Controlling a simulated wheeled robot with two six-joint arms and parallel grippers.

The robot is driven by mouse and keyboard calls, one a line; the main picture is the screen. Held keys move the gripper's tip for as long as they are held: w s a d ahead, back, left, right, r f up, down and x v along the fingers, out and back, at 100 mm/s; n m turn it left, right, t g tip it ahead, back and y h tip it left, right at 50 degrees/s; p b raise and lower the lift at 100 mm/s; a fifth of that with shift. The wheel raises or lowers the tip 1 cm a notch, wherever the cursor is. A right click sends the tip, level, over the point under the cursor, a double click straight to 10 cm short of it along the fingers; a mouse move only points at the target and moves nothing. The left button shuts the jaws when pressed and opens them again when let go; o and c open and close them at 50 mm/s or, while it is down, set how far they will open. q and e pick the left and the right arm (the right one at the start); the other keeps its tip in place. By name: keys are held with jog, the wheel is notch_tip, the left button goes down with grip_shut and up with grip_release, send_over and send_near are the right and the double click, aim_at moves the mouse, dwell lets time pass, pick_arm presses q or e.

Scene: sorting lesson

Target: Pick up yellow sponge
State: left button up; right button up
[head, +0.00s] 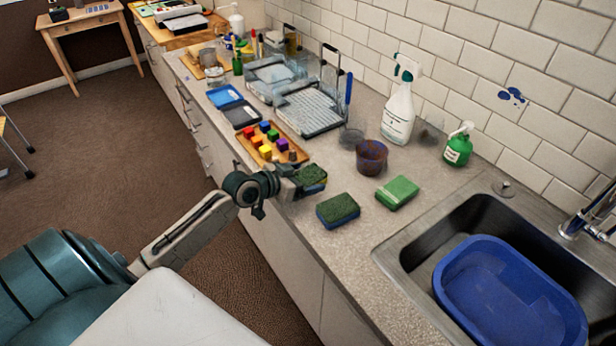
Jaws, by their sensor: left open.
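My left gripper (299,181) reaches over the front edge of the counter and is open. A sponge with a dark green top (314,173) is at its fingertips. Its side is mostly hidden, with a little yellowish and blue showing, so its body colour is unclear. I cannot tell whether the fingers touch it. A blue sponge with a dark green top (338,211) lies just to the right. A bright green sponge (398,191) lies further right, near the sink. No plainly yellow sponge shows. My right gripper is not in view.
A wooden tray of coloured blocks (248,143) sits just behind the gripper. A brown cup (371,157), a white spray bottle (398,108) and a green bottle (458,147) stand near the wall. The sink holds a blue basin (490,285). The counter's front right is clear.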

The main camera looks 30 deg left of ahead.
pick_arm(q)
jog(key=shift+x, duration=0.8)
jog(key=c, duration=1.1)
jog(key=shift+o, duration=0.2)
